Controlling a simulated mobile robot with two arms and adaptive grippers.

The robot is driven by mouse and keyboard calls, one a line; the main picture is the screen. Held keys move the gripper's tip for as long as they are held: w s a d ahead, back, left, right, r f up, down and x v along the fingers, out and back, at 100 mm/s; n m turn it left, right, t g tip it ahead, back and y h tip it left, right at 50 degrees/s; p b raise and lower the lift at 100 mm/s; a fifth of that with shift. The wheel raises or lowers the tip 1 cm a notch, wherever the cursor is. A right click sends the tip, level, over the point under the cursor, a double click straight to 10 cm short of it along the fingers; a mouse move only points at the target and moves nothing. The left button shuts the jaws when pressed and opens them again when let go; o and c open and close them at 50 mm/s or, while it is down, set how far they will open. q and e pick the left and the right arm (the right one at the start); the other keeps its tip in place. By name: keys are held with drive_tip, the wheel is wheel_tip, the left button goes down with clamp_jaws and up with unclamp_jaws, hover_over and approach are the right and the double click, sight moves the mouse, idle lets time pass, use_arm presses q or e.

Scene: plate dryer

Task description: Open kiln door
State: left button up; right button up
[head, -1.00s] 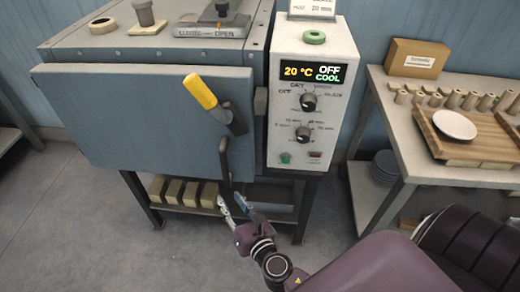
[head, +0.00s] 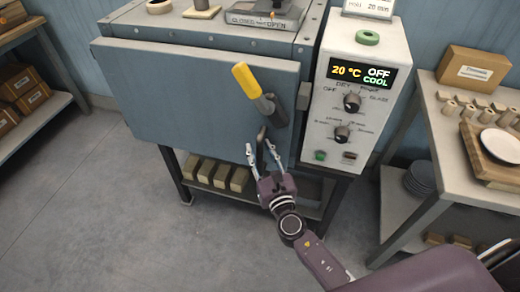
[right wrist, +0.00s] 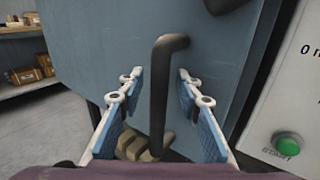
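The kiln door (head: 180,100) is a blue-grey panel across the kiln's front and looks shut. A yellow-gripped lever (head: 246,80) tilts up and left from its dark pivot near the door's right side. Below it is a dark upright pull handle (head: 261,136), which also shows in the right wrist view (right wrist: 159,95). My right gripper (head: 263,149) is open with its fingers on either side of the pull handle. In the right wrist view the blue finger pads (right wrist: 160,100) stand apart from the bar, with gaps on both sides. My left gripper is out of view.
A control box (head: 350,110) reading 20 °C, OFF, COOL adjoins the kiln's right side. A side table (head: 440,180) with a cardboard box (head: 475,75) stands farther right. Several bricks (head: 220,175) lie on the shelf below. The floor (head: 110,220) in front and left is clear.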

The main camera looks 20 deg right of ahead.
clamp_jaws()
idle(0.5)
